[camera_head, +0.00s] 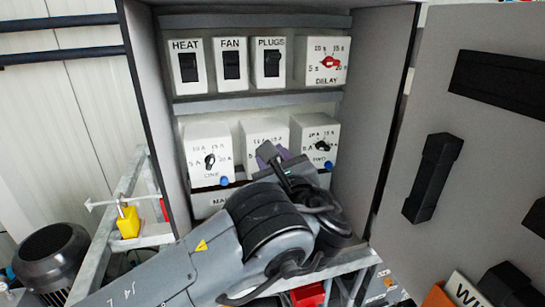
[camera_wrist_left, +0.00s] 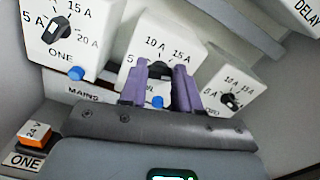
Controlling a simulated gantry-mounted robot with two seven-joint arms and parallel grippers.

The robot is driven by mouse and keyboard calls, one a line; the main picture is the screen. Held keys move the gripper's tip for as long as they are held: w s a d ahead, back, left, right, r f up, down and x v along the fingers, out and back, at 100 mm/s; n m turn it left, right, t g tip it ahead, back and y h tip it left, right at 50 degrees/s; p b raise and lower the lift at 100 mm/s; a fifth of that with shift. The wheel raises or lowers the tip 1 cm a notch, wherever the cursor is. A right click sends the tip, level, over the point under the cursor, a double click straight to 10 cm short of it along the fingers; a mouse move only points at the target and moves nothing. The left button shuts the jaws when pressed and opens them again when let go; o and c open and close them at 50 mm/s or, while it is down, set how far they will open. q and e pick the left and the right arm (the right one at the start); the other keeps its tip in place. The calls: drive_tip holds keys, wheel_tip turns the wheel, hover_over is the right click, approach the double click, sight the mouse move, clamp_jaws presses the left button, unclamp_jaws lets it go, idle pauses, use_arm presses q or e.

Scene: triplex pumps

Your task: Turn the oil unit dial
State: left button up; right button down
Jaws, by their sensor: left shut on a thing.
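The middle unit in the lower row is a white box (camera_head: 262,128), also seen in the left wrist view (camera_wrist_left: 150,27). It has 10 A and 15 A marks and a black dial (camera_wrist_left: 160,70), mostly hidden by my fingers. Its name label is largely covered, so I cannot read it fully. My left gripper (camera_head: 271,156) reaches in from below, its purple fingers on either side of the dial (camera_wrist_left: 160,76), shut on it. The dial's pointer direction is hidden. My right gripper is not in view.
Unit ONE (camera_head: 209,148) stands left of the middle box and another dial unit (camera_head: 316,145) right of it, both close. Above are HEAT, FAN and PLUGS switches (camera_head: 230,65) and a red DELAY dial (camera_head: 329,62). Cabinet walls and an open door (camera_head: 480,150) bound the space.

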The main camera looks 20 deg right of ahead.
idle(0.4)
use_arm(q)
drive_tip(key=o, duration=1.1)
drive_tip(key=shift+c, duration=0.2)
drive_tip(key=s+a+p, duration=0.1)
drive_tip(key=s, duration=0.9)
drive_tip(key=shift+s+p, duration=0.3)
drive_tip(key=shift+s, duration=0.05)
